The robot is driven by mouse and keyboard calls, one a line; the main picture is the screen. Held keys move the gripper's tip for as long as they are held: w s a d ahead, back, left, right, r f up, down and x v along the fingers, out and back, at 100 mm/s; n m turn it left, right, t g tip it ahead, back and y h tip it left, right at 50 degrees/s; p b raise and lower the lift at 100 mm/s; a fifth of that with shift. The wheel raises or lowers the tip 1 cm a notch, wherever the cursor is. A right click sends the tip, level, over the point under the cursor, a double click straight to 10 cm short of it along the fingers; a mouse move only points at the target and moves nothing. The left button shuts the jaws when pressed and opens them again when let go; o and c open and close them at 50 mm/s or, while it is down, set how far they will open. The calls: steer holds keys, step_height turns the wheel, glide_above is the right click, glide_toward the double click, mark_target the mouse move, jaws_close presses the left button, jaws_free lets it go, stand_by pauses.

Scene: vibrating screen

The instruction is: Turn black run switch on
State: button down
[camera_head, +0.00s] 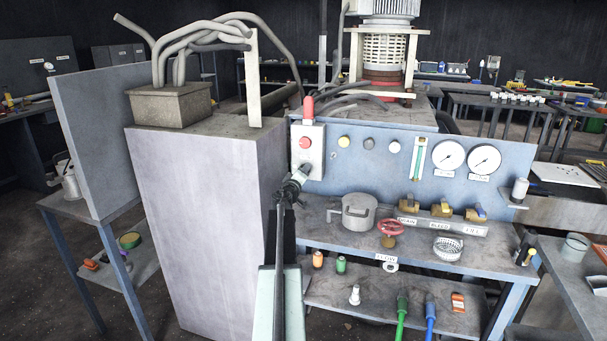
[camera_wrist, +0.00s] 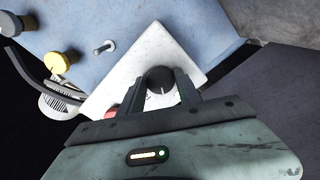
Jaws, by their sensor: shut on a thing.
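The black run switch (camera_wrist: 159,79) is a round dark knob with a pale mark, on a white switch box. In the wrist view it sits between the two fingers of my gripper (camera_wrist: 161,84), which is shut on it. In the head view my gripper (camera_head: 302,174) is at the lower part of the white switch box (camera_head: 316,148), and its fingers hide the knob. A red button (camera_head: 304,142) is on the same box, above my gripper.
A blue panel (camera_head: 350,175) with small knobs and two gauges (camera_head: 448,156) extends right of the box. A tall grey cabinet (camera_head: 205,215) stands close on the left. A bench below holds a metal pot (camera_head: 358,217) and a red valve wheel (camera_head: 390,227).

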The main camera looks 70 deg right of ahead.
stand_by(0.6)
steer(key=c, duration=0.8)
jaws_free()
steer(key=shift+c, duration=0.2)
steer(key=shift+a, duration=0.1)
steer(key=a, duration=0.7)
steer(key=shift+s+a, duration=0.15)
steer(key=shift+a, duration=0.25)
steer(key=shift+s+f, duration=0.1)
